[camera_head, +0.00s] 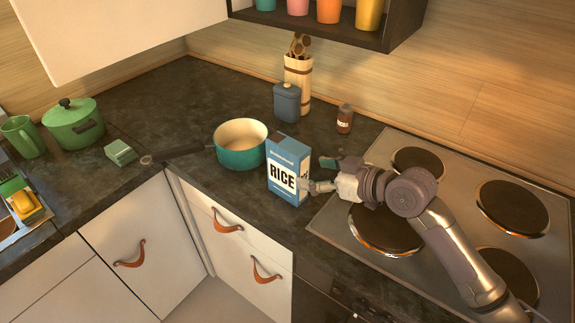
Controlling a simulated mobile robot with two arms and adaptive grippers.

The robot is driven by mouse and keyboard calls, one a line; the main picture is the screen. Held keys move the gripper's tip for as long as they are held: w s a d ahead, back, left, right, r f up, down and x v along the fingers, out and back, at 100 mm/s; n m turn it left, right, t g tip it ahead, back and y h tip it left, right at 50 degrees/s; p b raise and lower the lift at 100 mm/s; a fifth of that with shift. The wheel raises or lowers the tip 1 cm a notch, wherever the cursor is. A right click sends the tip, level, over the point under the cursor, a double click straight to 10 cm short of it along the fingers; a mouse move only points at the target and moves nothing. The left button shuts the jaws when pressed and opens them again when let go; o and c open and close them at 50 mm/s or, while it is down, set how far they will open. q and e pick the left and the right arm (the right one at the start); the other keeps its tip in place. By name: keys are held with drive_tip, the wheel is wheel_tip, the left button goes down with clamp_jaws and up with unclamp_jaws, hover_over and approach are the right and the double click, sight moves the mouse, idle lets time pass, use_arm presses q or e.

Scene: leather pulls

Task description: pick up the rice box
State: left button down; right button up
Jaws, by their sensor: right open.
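The rice box (283,178) is blue and white with "RICE" on its front. It stands upright on the dark counter, between the teal pot and the stove. My right gripper (316,174) is open at the right side of the box. One finger reaches to the box's lower right edge and overlaps it in the picture; the other is further back. I cannot tell whether a finger touches the box. My left gripper is out of view.
A teal pot (240,150) stands close left of the box. A blue canister (286,103), a utensil holder (299,78) and a small brown jar (345,118) stand behind. The stove (460,192) lies right, under my arm. A shelf (400,25) hangs above.

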sight(303, 170)
drive_tip(key=x, duration=0.3)
drive_tip(key=shift+w+f, duration=0.1)
drive_tip(key=shift+w, duration=0.1)
drive_tip(key=shift+w+a+f+p, duration=0.15)
drive_tip(key=shift+w+a+p, duration=0.35)
drive_tip(key=shift+w+a, duration=0.15)
drive_tip(key=shift+w+a+p, duration=0.4)
drive_tip(key=shift+w+a, duration=0.05)
drive_tip(key=shift+w, duration=0.1)
drive_tip(key=x, duration=0.3)
drive_tip(key=shift+d+f, duration=0.1)
drive_tip(key=c, duration=0.3)
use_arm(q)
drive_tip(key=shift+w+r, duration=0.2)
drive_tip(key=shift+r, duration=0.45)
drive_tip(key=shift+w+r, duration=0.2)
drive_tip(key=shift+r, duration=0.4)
use_arm(e)
clamp_jaws()
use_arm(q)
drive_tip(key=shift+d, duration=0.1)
